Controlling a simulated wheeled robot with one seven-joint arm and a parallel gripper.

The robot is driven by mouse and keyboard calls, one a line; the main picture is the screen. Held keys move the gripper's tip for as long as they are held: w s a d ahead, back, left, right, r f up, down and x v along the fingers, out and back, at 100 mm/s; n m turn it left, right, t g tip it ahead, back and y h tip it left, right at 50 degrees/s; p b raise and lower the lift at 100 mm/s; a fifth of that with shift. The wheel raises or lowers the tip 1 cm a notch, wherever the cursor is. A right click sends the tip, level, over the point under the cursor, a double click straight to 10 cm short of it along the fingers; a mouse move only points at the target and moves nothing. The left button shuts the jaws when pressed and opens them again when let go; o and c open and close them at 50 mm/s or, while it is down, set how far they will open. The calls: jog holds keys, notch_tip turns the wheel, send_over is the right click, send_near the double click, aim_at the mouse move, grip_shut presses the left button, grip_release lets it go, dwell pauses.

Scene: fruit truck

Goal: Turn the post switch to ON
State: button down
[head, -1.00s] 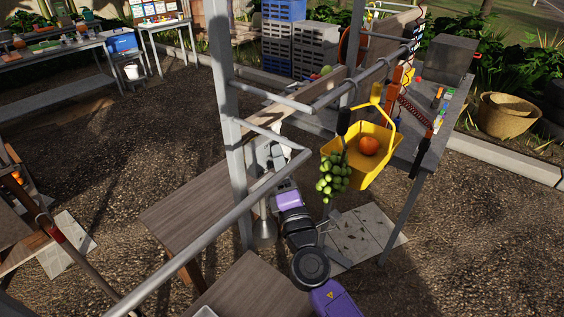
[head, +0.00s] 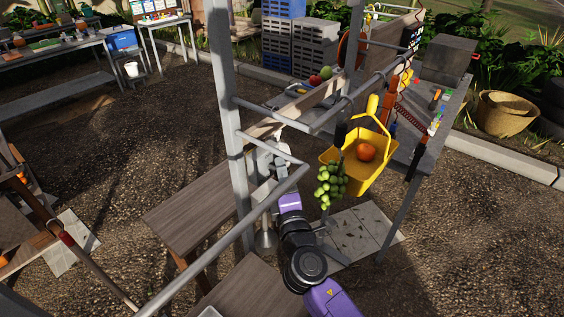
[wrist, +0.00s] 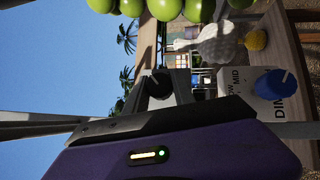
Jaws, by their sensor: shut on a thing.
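My gripper (head: 268,163) is by the grey upright post (head: 229,125) in the head view, partly hidden by the frame's bars. In the wrist view its fingers (wrist: 162,88) are closed around a small dark round knob (wrist: 159,82), which seems to be the post switch. The knob's marks and the way it points cannot be read. A blue dial (wrist: 274,83) on a pale panel marked "MID" and "DIM" shows at the right of the wrist view, apart from the fingers.
A yellow basket (head: 376,175) with an orange (head: 366,152) hangs right of my arm, beside green grapes (head: 330,184). Grey bars cross above my arm. A wooden bench (head: 190,215) stands left. Green fruits (wrist: 165,8) hang at the top of the wrist view.

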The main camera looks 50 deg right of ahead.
jog(key=shift+r+m+g+y+p, duration=0.15)
jog(key=shift+m+g+y+p, duration=0.35)
jog(key=shift+m+g+p, duration=0.5)
jog(key=m+y, duration=0.1)
jog(key=m+g+y, duration=0.1)
jog(key=m, duration=0.1)
jog(key=shift+f+g, duration=0.2)
jog(key=shift+g, duration=0.1)
jog(key=shift+y, duration=0.3)
jog(key=c, duration=1.1)
grip_release()
jog(key=shift+o, duration=0.2)
jog(key=b+v, duration=0.2)
jog(key=v, duration=0.5)
jog(key=shift+s+a+r, duration=0.15)
jog(key=shift+s+a, duration=0.1)
jog(key=shift+s, duration=0.05)
jog(key=shift+s, duration=0.1)
